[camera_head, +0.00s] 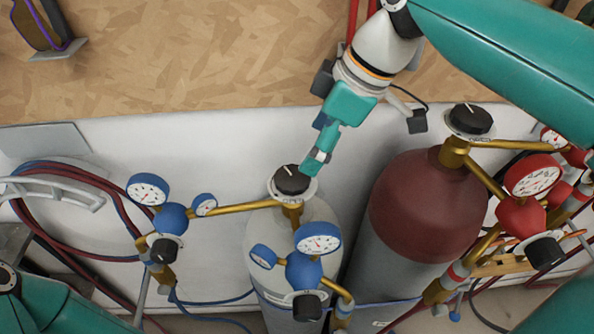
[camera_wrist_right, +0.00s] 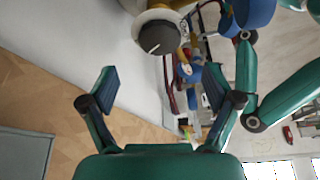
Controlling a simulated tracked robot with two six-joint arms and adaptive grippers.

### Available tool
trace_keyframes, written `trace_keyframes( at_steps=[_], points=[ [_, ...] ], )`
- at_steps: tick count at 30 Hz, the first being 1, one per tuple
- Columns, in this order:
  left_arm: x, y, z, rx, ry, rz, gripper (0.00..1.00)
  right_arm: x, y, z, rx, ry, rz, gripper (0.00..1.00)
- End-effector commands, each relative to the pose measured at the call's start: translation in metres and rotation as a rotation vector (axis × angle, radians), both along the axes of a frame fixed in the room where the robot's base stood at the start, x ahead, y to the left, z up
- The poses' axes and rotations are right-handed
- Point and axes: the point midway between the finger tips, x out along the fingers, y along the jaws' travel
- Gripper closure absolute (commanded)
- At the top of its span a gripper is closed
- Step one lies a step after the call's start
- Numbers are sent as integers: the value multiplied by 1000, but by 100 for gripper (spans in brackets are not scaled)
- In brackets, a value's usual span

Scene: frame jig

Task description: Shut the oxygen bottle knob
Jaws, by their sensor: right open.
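The oxygen bottle (camera_head: 265,235) is pale grey with blue gauges and stands upright at the centre of the head view. Its black knob (camera_head: 291,181), with a white pointer line, sits on top in a pale ring. The knob also shows in the right wrist view (camera_wrist_right: 157,38), at the upper middle. My right gripper (camera_head: 316,163) is just above and to the right of the knob in the head view. In the wrist view its two fingers are spread wide and empty (camera_wrist_right: 161,84), with the knob ahead of them. My left gripper is out of view.
A dark red bottle (camera_head: 422,210) with its own black knob (camera_head: 470,120) and red gauges (camera_head: 533,176) stands to the right. Brass pipes and blue gauges (camera_head: 148,188) crowd the oxygen bottle. A white wall panel (camera_head: 90,135) is behind; hoses (camera_head: 70,180) hang at left.

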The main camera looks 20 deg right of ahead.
Motion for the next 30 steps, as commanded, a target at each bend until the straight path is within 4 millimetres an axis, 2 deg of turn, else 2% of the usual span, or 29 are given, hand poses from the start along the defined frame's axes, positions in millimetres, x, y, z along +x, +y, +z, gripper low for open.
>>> trace_keyframes(
  at_steps=[1, 6, 12, 18, 25, 30],
  points=[
    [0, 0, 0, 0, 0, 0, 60, 2, 4, -11, -1, 6, 1, 11],
    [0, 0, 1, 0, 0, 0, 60, 9, 14, -42, -1, 3, 0, 11],
    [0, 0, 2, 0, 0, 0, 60, 15, 23, -65, -1, 2, 0, 11],
    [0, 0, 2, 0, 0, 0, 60, 17, 25, -73, 0, 0, 0, 11],
    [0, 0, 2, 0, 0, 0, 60, 17, 25, -73, 0, 0, 0, 11],
    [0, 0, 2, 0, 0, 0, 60, 17, 25, -73, 0, 0, 0, 40]
  ],
)
